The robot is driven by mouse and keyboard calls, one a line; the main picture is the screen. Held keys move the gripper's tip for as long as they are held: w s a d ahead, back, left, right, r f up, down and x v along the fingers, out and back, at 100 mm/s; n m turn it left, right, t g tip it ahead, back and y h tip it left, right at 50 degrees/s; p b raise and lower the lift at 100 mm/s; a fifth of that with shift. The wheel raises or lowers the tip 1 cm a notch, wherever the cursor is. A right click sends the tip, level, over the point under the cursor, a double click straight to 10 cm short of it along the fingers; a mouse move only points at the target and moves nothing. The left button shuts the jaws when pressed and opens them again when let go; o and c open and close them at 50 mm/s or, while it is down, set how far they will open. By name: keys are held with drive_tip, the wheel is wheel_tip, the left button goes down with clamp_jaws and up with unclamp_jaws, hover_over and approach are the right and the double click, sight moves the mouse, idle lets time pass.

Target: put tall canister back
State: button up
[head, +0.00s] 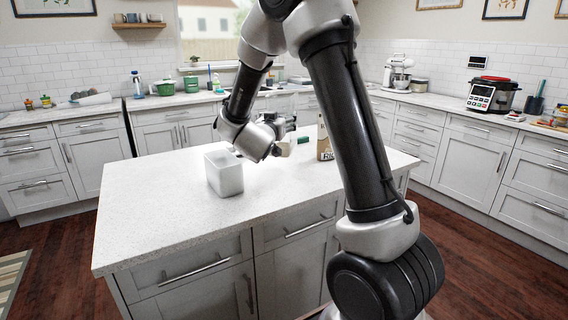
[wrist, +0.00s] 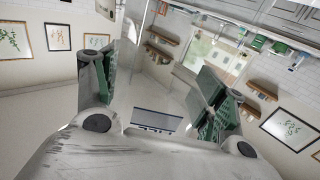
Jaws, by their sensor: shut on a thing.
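My gripper (head: 288,136) is above the island, right of a white square container. In the wrist view its two green-padded fingers (wrist: 158,75) stand apart. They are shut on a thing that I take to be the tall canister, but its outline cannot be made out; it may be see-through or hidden. The white container (head: 225,174) stands upright on the island, below and left of my gripper. A lettered tan carton (head: 325,150) stands to the right of my gripper.
The island top (head: 150,210) is clear at the front and left. Along the back counter stand several green containers (head: 191,84) and a bottle (head: 137,84). A multicooker (head: 490,95) and a stand mixer (head: 398,72) stand at the right. Small wall shelves hang at the back (head: 138,25).

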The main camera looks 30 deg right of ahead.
wheel_tip(320, 180, down, 8)
drive_tip(key=shift+f, duration=0.35)
drive_tip(key=o, duration=1.4)
